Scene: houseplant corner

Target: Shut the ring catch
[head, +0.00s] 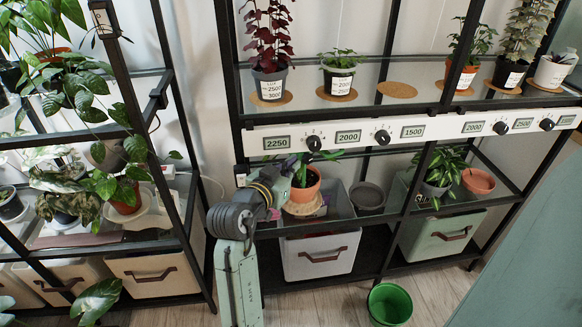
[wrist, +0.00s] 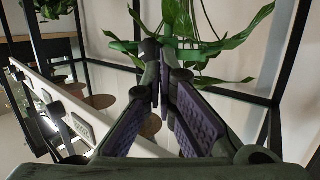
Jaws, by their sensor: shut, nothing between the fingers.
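In the head view my gripper (head: 292,166) is at the end of my arm, in front of the lower glass shelf. It overlaps an orange pot (head: 306,186) with a green plant, so I cannot tell whether they touch. In the wrist view the two purple-padded fingers (wrist: 158,82) converge and are shut with nothing between them. Long green leaves (wrist: 215,45) show beyond the tips.
A white rail (head: 360,133) with knobs and number labels runs along the shelf above. A grey pot (head: 367,196) stands right of the orange pot. A white bin (head: 320,257) is below. A green bucket (head: 389,303) stands on the floor.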

